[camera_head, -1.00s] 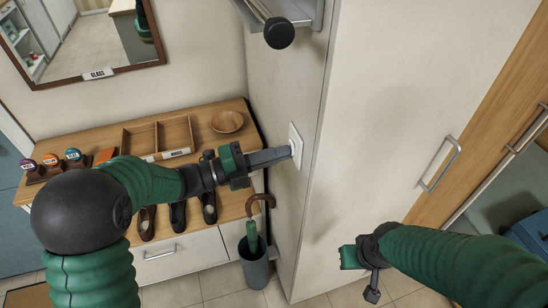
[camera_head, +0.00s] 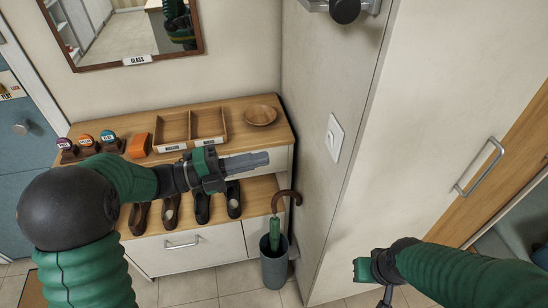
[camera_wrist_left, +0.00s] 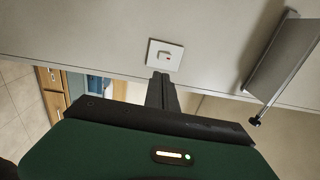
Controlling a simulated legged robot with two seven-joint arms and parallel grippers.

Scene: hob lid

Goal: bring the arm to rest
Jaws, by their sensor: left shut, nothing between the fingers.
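My left gripper (camera_head: 258,160) is shut and empty. It hangs in the air in front of the wooden shoe bench, its fingers pointing right, apart from the white wall switch (camera_head: 335,138). In the left wrist view the shut fingers (camera_wrist_left: 160,80) point towards the switch (camera_wrist_left: 165,56), which has a small reddish mark. My right gripper (camera_head: 362,270) is low at the right, near the tall pale cabinet; its fingers are too unclear to tell whether they are open.
The bench (camera_head: 180,115) holds divided trays (camera_head: 192,126), a wooden bowl (camera_head: 260,115) and round-topped stamps (camera_head: 86,140), with shoes (camera_head: 202,205) below. An umbrella stand (camera_head: 274,265) stands beside it. A shelf with a black knob (camera_head: 345,10) juts out above. A long handle (camera_head: 480,167) is on the cabinet.

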